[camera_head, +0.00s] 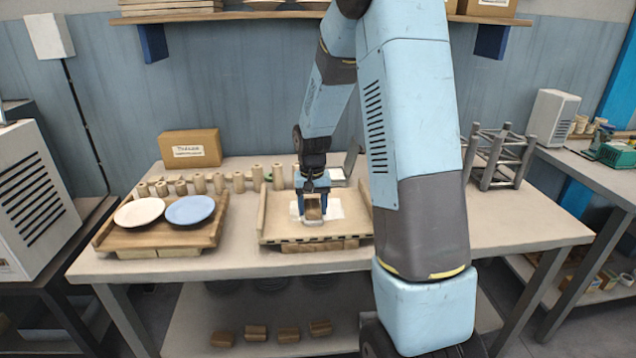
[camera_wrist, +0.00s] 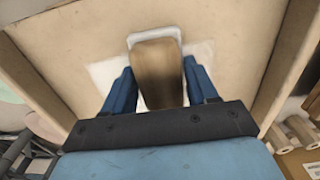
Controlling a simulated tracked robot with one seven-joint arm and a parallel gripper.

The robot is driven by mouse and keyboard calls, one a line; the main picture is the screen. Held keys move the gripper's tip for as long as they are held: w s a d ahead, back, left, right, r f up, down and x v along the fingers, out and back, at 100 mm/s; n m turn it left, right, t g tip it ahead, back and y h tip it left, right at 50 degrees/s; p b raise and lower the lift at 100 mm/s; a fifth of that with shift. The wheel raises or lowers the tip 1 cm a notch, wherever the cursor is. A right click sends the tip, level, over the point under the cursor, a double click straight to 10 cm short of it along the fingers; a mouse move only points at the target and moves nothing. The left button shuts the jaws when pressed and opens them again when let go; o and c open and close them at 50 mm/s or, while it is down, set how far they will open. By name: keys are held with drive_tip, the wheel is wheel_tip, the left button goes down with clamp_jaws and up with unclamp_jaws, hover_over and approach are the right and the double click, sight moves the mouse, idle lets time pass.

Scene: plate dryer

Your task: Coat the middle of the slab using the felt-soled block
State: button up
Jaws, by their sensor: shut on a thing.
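The slab (camera_head: 275,225) is a pale tan board with raised side rails, at the middle of the table. It fills most of the wrist view (camera_wrist: 230,30). A white patch (camera_head: 333,208) lies on its middle, also visible in the wrist view (camera_wrist: 102,72). My gripper (camera_head: 312,200) points down over this patch. Its blue fingers are shut on the felt-soled block (camera_wrist: 157,75), whose brown wooden body stands between them. A pale sole edge shows around the block's far end. The block is low over the patch; I cannot tell whether it touches. The patch under it is hidden.
A wooden rack at left holds a white plate (camera_head: 139,212) and a blue plate (camera_head: 190,209). Several wooden pegs (camera_head: 198,184) stand behind, before a cardboard box (camera_head: 190,149). A grey metal frame (camera_head: 497,158) stands at right. The table's right front is clear.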

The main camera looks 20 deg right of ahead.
sight(314, 204)
drive_tip(key=shift+d+r, duration=0.15)
drive_tip(key=shift+r, duration=3.95)
drive_tip(key=shift+d+f, duration=0.1)
